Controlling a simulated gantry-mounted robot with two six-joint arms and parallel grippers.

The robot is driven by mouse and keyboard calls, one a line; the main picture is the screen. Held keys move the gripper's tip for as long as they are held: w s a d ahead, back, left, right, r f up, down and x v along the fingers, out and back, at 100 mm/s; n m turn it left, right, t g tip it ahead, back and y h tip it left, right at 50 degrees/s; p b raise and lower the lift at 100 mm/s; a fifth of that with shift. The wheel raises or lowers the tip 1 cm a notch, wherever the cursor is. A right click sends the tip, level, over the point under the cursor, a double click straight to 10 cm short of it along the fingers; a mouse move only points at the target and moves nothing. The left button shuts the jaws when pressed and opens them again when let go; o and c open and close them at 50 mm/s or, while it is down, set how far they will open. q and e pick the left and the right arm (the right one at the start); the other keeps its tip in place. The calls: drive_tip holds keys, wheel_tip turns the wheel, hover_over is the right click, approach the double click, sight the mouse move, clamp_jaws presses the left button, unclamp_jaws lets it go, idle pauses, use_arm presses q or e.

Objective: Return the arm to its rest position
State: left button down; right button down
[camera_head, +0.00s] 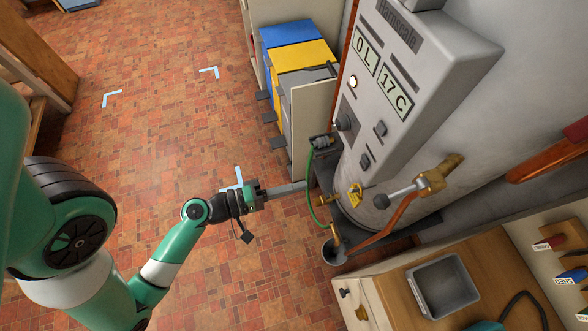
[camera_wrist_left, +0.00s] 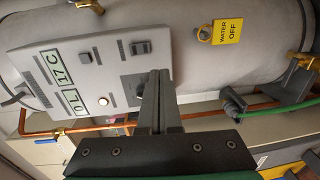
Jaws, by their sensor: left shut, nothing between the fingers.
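My left gripper (camera_head: 304,185) reaches in from the left in the head view, its long fingers closed together with nothing between them. Its tip is close to the grey tank unit with the control panel (camera_head: 395,85); I cannot tell whether it touches. In the left wrist view the closed fingers (camera_wrist_left: 157,85) point at the panel (camera_wrist_left: 90,75), overlapping its dark knob area. My left arm (camera_head: 175,250) is stretched out over the tiled floor. My right gripper is not in view.
A counter with a grey tub (camera_head: 443,286) stands at the lower right. Blue and yellow bins (camera_head: 305,52) stand behind. The tiled floor (camera_head: 160,130) at left is open.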

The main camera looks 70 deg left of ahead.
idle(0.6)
use_arm(q)
drive_tip(key=w+d+r+m+t+h+p, duration=0.1)
drive_tip(key=w+d+r+m+h, duration=0.3)
drive_tip(key=r, duration=0.4)
drive_tip(key=w+d+r+m+t+h+p, duration=0.1)
drive_tip(key=w+r+m+h, duration=0.2)
drive_tip(key=w+r+m, duration=0.45)
drive_tip(key=w+d+r+m+t+h+p, duration=0.15)
drive_tip(key=d+r+m, duration=0.25)
drive_tip(key=r, duration=0.9)
drive_tip(key=w+d+r+m+h, duration=0.1)
drive_tip(key=d+r+m+h, duration=0.25)
drive_tip(key=r, duration=1.05)
drive_tip(key=s+a+r+t+y+p, duration=0.2)
drive_tip(key=a+r+t+y, duration=0.15)
drive_tip(key=r+y, duration=0.35)
drive_tip(key=s+a+r+t+y+p, duration=0.15)
drive_tip(key=r+t+y, duration=0.25)
drive_tip(key=r, duration=0.6)
wheel_tip(320, 180, up, 35)
drive_tip(key=p, duration=3.5)
drive_tip(key=shift+a+n+g, duration=0.25)
drive_tip(key=shift+n+g, duration=0.05)
drive_tip(key=shift+n, duration=0.1)
